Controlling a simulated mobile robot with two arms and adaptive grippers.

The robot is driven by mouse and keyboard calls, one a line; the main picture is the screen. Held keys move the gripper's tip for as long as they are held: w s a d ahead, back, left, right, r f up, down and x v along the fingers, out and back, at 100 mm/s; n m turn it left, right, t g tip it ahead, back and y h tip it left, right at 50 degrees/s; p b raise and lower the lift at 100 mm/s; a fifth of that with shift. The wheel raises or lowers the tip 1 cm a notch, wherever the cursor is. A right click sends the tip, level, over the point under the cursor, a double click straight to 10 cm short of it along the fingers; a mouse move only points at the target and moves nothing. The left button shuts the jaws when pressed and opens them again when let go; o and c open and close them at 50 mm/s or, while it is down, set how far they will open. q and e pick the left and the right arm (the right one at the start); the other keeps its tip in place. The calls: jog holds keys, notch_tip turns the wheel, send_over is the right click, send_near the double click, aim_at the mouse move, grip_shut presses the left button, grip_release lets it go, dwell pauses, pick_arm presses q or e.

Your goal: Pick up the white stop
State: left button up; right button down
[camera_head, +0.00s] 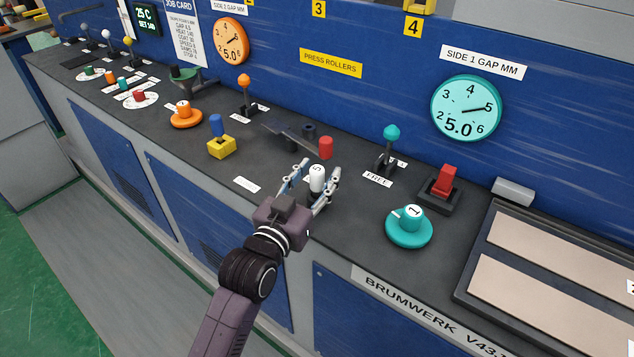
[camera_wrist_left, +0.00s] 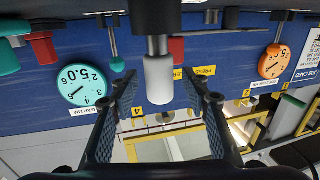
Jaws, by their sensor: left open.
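The white stop (camera_head: 317,179) is a small upright white cylinder with a dark mark on top, near the front of the dark bench top. In the left wrist view, which is upside down, the white stop (camera_wrist_left: 158,80) sits on a metal pin with a dark base. My left gripper (camera_head: 321,168) is open, with one finger on each side of the white stop. In the wrist view the fingers (camera_wrist_left: 160,88) stand apart from it with gaps on both sides. My right gripper is not in view.
A red cylinder (camera_head: 325,148) stands just behind the white stop, beside a dark slotted plate (camera_head: 287,133). A teal-knobbed lever (camera_head: 391,133), a teal dial (camera_head: 408,228) and a red switch (camera_head: 444,180) are to the right. A blue peg on a yellow block (camera_head: 221,147) is left.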

pick_arm(q)
grip_shut()
dwell(0.3)
